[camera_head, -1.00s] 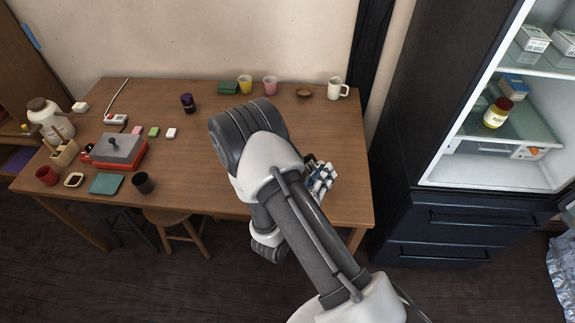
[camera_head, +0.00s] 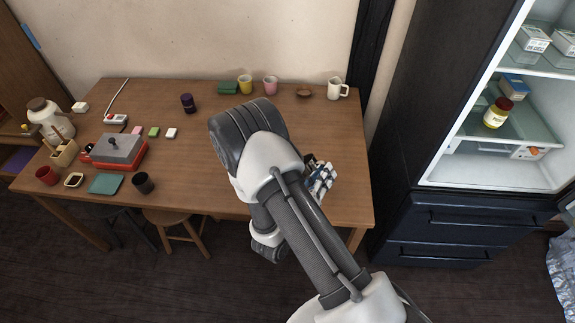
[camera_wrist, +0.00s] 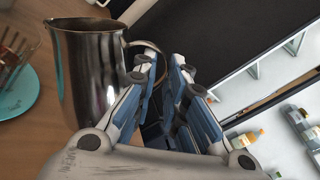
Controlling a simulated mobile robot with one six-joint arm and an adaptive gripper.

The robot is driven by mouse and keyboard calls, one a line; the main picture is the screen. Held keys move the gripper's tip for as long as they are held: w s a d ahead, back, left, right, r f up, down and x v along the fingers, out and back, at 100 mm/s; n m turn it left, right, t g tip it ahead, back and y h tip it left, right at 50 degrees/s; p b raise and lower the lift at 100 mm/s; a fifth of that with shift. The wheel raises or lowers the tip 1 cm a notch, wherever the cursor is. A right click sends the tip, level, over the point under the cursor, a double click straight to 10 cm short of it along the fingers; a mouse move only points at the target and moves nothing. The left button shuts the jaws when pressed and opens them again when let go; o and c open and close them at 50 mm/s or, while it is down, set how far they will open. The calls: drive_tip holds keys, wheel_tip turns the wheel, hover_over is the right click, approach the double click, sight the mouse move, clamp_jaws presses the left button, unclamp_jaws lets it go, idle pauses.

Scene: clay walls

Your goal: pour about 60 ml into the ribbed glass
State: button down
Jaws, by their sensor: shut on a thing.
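My gripper (camera_wrist: 162,66) is shut on the handle of a shiny metal jug (camera_wrist: 88,75). The jug looks nearly upright in the wrist view, with its handle (camera_wrist: 150,50) running between the fingers. How full it is cannot be seen. At the left edge of the wrist view, a clear glass with vertical lines (camera_wrist: 10,58), which looks like the ribbed glass, stands on a round teal coaster (camera_wrist: 22,95), partly cut off. The jug is beside it, apart from it. In the head view my gripper (camera_head: 320,178) shows only in part, and my arm hides the jug and glass.
The wooden table (camera_head: 205,150) holds a white mug (camera_head: 335,88), a brown bowl (camera_head: 304,94), pink (camera_head: 270,86) and yellow (camera_head: 245,84) cups, and a dark purple cup (camera_head: 188,103). An open fridge (camera_head: 480,215) stands at right.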

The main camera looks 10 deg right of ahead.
drive_tip(key=shift+s+d+f+m+b, duration=0.65)
drive_tip(key=shift+s+d+f+m, duration=0.15)
drive_tip(key=shift+f+m, duration=0.6)
drive_tip(key=shift+s+d+f+m+b, duration=0.75)
drive_tip(key=shift+s+f+m, duration=0.1)
drive_tip(key=shift+f+m, duration=0.6)
drive_tip(key=shift+s+d+f+m+b, duration=0.6)
drive_tip(key=shift+s+d+f+m, duration=0.2)
drive_tip(key=shift+f+m, duration=0.6)
drive_tip(key=shift+f, duration=0.15)
